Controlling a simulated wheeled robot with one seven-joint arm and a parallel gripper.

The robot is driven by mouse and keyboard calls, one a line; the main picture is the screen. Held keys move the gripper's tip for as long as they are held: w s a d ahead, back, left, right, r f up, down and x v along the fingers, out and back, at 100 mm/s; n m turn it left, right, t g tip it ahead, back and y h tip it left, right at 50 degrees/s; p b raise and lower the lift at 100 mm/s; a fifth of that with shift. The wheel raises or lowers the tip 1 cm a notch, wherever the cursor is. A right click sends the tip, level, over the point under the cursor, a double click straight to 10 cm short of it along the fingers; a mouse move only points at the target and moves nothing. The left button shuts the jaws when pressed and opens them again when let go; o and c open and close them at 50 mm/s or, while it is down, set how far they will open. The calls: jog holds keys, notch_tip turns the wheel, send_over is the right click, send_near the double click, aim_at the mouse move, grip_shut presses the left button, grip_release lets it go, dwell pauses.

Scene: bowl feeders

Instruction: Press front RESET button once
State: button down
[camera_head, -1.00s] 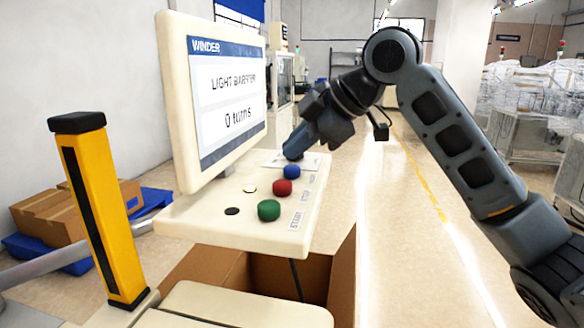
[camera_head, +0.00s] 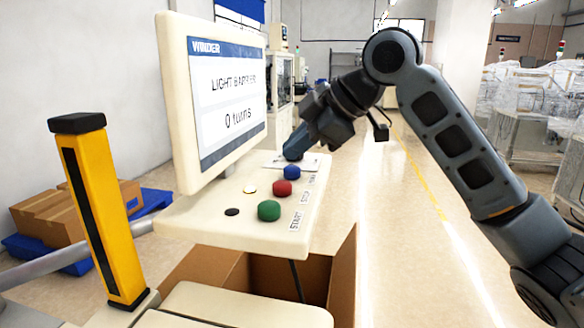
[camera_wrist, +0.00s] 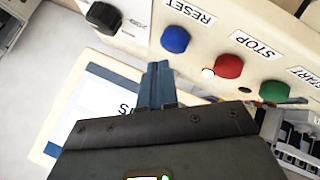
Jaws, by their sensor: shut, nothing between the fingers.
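The blue RESET button (camera_head: 292,172) is on the cream control panel (camera_head: 190,222), behind the red STOP button (camera_head: 283,188) and the green START button (camera_head: 268,210). In the wrist view the blue button (camera_wrist: 175,39) sits beside its RESET label (camera_wrist: 188,13). My gripper (camera_head: 292,155) is over the far end of the panel, just beyond the blue button in the head view. In the wrist view its closed fingertips (camera_wrist: 158,68) are just below and left of the blue button, apart from it in the picture. Nothing is held.
The screen (camera_head: 228,95) reading "LIGHT BARRIER 0 turns" stands at the panel's left. A black knob (camera_wrist: 103,17) lies left of the RESET button. A yellow post (camera_head: 100,210) stands at the front left. A cardboard box (camera_head: 340,275) is below the panel.

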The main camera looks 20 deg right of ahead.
aim_at(297, 169)
jog(key=shift+f, duration=0.1)
dwell(0.5)
jog(key=shift+f, duration=0.35)
jog(key=shift+f+b, duration=0.55)
jog(key=shift+f, duration=0.2)
dwell(0.8)
jog(key=shift+r, duration=0.1)
jog(key=shift+r+p, duration=0.95)
jog(key=shift+r, duration=0.15)
notch_tip(297, 169, up, 5)
jog(key=p, duration=0.4)
dwell(0.8)
